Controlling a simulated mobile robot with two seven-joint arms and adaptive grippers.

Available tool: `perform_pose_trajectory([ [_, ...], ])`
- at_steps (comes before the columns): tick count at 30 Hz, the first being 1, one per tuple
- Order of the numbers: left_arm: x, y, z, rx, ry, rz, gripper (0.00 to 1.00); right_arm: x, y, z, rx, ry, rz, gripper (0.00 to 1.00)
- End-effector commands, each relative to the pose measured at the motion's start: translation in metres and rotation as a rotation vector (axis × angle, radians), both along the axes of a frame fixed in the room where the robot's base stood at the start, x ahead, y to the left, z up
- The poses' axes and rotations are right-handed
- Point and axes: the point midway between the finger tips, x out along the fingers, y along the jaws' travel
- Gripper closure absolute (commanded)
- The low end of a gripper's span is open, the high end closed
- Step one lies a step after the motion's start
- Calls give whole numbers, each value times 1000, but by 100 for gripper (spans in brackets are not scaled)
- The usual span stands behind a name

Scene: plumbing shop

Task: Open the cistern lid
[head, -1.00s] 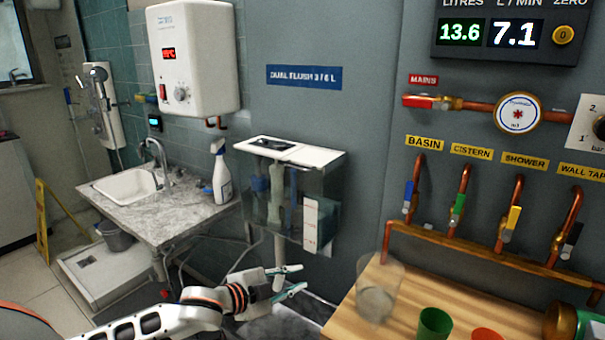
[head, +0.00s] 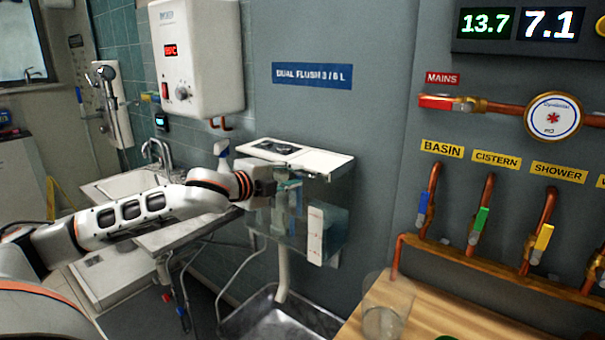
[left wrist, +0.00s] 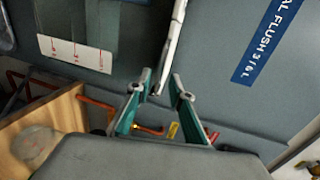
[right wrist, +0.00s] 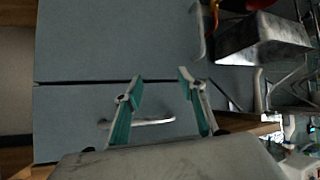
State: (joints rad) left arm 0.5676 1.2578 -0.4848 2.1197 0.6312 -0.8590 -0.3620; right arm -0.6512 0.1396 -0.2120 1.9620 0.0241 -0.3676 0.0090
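The cistern (head: 330,218) is a clear tank on the grey wall with a white lid (head: 325,163) on top. The lid lies flat on the tank, with a dark inset panel towards its left. My left gripper (head: 290,187) is at the tank's front left, just below the lid's front edge, its fingers partly hidden in the head view. In the left wrist view the fingers (left wrist: 160,80) are apart and empty, and the lid's thin white edge (left wrist: 175,40) runs just beyond their tips. My right gripper (right wrist: 160,76) is open and empty, outside the head view.
A spray bottle (head: 222,152) and basin counter (head: 175,232) stand left of the cistern, partly behind my left arm. A steel tray (head: 265,318) lies below. A wooden bench (head: 440,315) with a clear cup (head: 385,310) is at right. My right gripper faces a grey cabinet (right wrist: 110,45).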

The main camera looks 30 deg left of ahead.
Motion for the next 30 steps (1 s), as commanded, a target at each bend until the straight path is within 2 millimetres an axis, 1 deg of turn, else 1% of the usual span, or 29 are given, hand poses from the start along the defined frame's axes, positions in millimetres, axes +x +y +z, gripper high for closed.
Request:
perform_pose_trajectory([
  [1,8,-2,0,-6,-2,-1,79,0,0,1,0,0,0,60],
  [3,16,-3,-2,-6,-1,-2,79,0,0,2,0,-1,0,60],
  [9,35,-4,-8,-3,0,0,79,1,0,3,0,-1,1,60],
  [13,39,-4,-9,0,2,-1,79,1,0,3,0,-2,1,60],
  [20,39,-4,-10,0,2,-1,79,2,0,3,0,-3,1,60],
  [22,39,-4,-10,0,2,-1,94,2,0,3,0,-3,1,60],
  [23,39,-4,-9,0,2,-1,100,2,0,3,0,-3,1,60],
  [30,38,-4,-10,0,2,-1,100,2,0,4,0,-4,1,60],
])
